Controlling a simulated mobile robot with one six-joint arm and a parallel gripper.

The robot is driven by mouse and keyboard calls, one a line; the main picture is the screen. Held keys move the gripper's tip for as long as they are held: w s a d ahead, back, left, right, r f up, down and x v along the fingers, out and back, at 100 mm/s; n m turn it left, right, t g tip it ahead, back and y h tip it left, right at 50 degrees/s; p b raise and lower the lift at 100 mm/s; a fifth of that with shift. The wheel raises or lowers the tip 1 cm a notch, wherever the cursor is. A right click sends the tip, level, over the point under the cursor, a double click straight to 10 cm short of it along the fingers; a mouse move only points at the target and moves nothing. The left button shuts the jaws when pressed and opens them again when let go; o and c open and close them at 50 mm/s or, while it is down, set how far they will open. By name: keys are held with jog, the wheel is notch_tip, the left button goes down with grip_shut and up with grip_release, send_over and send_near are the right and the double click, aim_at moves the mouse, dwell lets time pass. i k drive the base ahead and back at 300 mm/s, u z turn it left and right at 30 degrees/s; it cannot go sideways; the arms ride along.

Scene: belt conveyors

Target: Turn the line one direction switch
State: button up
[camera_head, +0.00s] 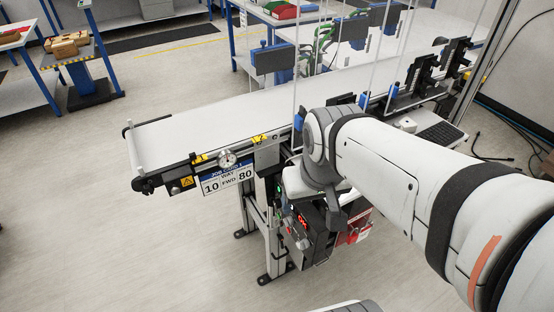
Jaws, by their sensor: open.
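The control box (308,218) hangs below the near side of the belt conveyor (205,118). It has a red lit display, a small green light and small controls on its front. The direction switch cannot be told apart from the other controls at this size. My arm reaches in from the right, and its wrist bends down over the box. My gripper (336,217) is open, close in front of or above the box's right part. Its fingertips are hard to make out, and I cannot tell whether they touch anything. My wrist hides part of the box's top.
A job card sign (227,178) reading 10 FWD 80 hangs on the conveyor's side under a round dial (227,158). A red item (353,231) is right of the box. A keyboard (441,134) lies behind my arm. The floor at left front is clear.

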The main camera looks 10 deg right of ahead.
aim_at(289, 220)
jog(key=z, duration=1.15)
jog(key=k, duration=1.35)
jog(key=u, duration=1.5)
jog(key=i, duration=0.5)
